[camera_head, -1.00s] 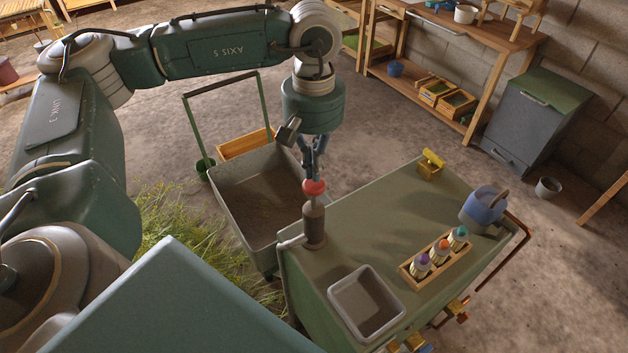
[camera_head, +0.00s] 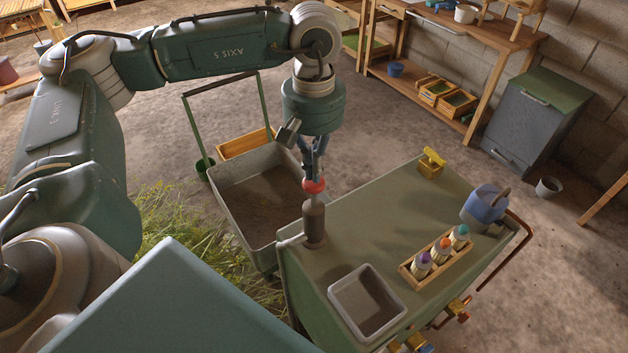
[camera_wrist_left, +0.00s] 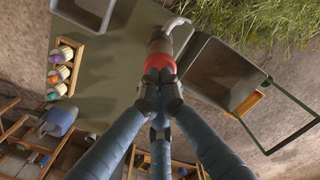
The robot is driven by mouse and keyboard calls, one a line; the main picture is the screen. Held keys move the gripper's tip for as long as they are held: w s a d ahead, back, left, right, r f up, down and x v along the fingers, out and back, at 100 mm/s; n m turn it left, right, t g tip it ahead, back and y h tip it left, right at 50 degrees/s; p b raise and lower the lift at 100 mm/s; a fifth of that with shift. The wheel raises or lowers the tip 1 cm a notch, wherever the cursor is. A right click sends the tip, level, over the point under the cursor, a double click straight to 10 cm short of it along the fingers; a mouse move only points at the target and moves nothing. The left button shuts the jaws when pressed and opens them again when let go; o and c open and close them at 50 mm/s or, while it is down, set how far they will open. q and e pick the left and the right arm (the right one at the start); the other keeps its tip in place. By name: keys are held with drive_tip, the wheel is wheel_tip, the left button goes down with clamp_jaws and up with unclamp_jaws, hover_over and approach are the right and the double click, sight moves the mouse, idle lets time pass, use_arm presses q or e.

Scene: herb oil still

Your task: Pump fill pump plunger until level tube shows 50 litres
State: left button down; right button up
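The fill pump (camera_head: 314,222) is a dark upright cylinder with a pale spout at the near left corner of the green cart top. Its plunger has a red knob (camera_head: 314,186), with a short length of rod showing below it. My left gripper (camera_head: 313,175) comes down from above and is closed around the knob. In the left wrist view, the fingertips (camera_wrist_left: 160,97) press on both sides of the red knob (camera_wrist_left: 159,66). I cannot make out the level tube or a reading in either view. My right gripper is not in view.
The green cart top (camera_head: 375,215) carries a grey tray (camera_head: 338,296), a wooden rack (camera_head: 459,265) of several capped bottles, a blue container (camera_head: 484,205) and a yellow fitting (camera_head: 431,164). A grey wheeled bin (camera_head: 222,185) stands close behind the pump, with grass to its left.

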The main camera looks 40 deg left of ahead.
sight(314, 187)
use_arm(q)
drive_tip(key=shift+f+b, duration=2.5)
drive_tip(key=shift+f, duration=0.4)
drive_tip(key=shift+r, duration=0.2)
drive_tip(key=shift+r+p, duration=1.4)
drive_tip(key=shift+r, duration=0.75)
wheel_tip(314, 187, down, 5)
drive_tip(key=b, duration=0.4)
wheel_tip(314, 187, up, 13)
drive_tip(key=p, duration=0.7)
